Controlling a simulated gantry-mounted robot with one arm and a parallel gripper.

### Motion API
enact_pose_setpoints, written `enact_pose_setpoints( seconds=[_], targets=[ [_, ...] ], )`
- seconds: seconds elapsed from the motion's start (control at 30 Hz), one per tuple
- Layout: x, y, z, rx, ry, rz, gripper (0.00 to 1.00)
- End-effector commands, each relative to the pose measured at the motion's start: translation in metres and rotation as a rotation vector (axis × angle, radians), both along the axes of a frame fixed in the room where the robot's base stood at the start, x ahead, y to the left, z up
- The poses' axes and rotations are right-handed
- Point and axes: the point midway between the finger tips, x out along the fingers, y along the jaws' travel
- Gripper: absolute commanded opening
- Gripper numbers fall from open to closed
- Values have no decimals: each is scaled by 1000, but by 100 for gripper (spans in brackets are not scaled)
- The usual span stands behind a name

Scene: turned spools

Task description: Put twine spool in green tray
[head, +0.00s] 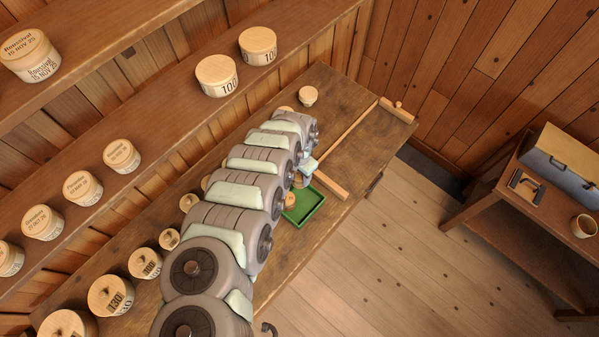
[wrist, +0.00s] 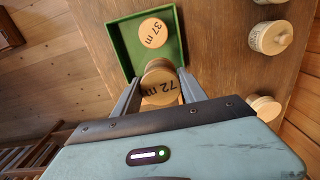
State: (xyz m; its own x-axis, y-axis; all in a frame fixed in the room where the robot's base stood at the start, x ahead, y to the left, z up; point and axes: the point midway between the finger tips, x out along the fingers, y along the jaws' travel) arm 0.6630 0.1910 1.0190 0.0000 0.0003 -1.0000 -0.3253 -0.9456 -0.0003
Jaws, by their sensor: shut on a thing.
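My gripper (wrist: 160,78) is shut on a pale wooden spool marked "72 m" (wrist: 160,88), one finger on each side of it. The green tray (wrist: 128,42) is just beyond the held spool in the wrist view. A smaller round piece marked "37 m" (wrist: 153,33) lies in the tray. In the head view the tray (head: 312,212) is on the bench, partly hidden by my arm. My gripper (head: 301,176) is by the tray's far side there. I cannot tell the held spool's height above the bench.
Several wooden spools, such as one marked "130" (head: 110,295), stand along the bench's wall side. Shelves above hold more lidded pieces (head: 217,75). A wooden strip (head: 330,185) lies by the tray. Light-coloured spools (wrist: 270,38) stand right of the tray in the wrist view.

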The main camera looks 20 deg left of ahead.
Motion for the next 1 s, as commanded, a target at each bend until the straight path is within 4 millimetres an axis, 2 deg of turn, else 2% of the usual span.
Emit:
enact_pose_setpoints(
  seconds=[0.7, 0.83, 1.0],
  targets=[
    [0, -1, -84, 0, 0, 0, 8],
    [0, 0, -96, -1, 1, 2, 8],
    [0, 0, -101, 0, 0, 2, 8]
  ],
)
